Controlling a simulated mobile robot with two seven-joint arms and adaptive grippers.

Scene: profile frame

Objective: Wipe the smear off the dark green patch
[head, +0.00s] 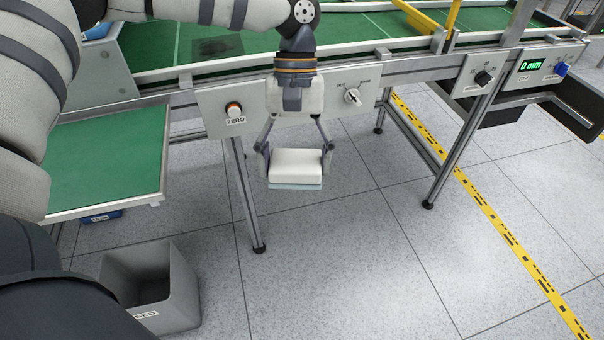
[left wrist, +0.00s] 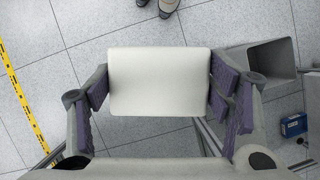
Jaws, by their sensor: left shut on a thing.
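The dark patch (head: 217,46) lies on the green bed of the frame at the upper left of the head view. A dull, darker mark shows on it; its exact edges are hard to tell. My left gripper (head: 296,158) is shut on a white block (head: 297,168) with a pale bluish layer under it. The block is held in the air in front of the frame, over the floor, apart from the patch. In the left wrist view the block (left wrist: 160,82) sits between the two purple-padded fingers. My right gripper is not in view.
A yellow bar (head: 452,20) stands over the bed. A green side shelf (head: 105,155) juts out at left. A grey bin (head: 170,290) stands on the floor below.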

